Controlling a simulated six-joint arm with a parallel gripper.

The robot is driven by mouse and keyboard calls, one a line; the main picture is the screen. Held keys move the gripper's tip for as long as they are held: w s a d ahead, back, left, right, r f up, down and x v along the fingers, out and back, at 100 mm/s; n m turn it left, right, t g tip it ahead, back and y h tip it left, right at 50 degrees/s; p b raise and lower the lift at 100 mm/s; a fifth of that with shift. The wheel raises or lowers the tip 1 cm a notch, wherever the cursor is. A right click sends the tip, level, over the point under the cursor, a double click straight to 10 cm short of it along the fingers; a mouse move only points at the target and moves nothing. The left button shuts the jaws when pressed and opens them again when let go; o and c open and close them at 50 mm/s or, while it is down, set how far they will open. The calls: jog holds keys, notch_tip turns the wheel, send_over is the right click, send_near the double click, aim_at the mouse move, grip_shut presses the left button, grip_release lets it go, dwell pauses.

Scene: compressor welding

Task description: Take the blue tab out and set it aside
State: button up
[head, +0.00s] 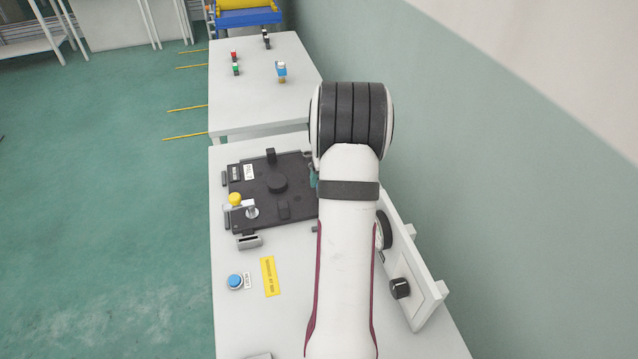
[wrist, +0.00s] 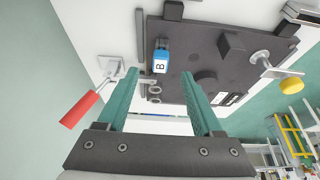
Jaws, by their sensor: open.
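The blue tab (wrist: 160,62), marked with a white B, sits at the edge of the dark fixture plate (wrist: 200,58) in the wrist view. My gripper (wrist: 159,74) is open, its two teal fingers apart. In the picture the tab shows between the fingertips, a little beyond them; I cannot tell how far. Nothing is held. In the head view my arm hides the tab and most of the gripper; the dark plate (head: 300,180) shows left of the arm.
A red-handled clamp (wrist: 85,105) stands close to the left finger. A yellow-knobbed clamp (head: 236,200) is on the plate's left side. A blue button (head: 235,282) and upright panel (head: 420,290) flank my arm. The far table (head: 250,100) holds several small items and has free room.

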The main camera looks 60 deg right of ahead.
jog(key=x, duration=0.8)
jog(key=shift+f, duration=0.25)
grip_shut()
dwell(1.3)
jog(key=c, duration=0.7)
grip_release()
grip_shut()
jog(key=shift+r, duration=0.45)
jog(key=shift+r, duration=2.05)
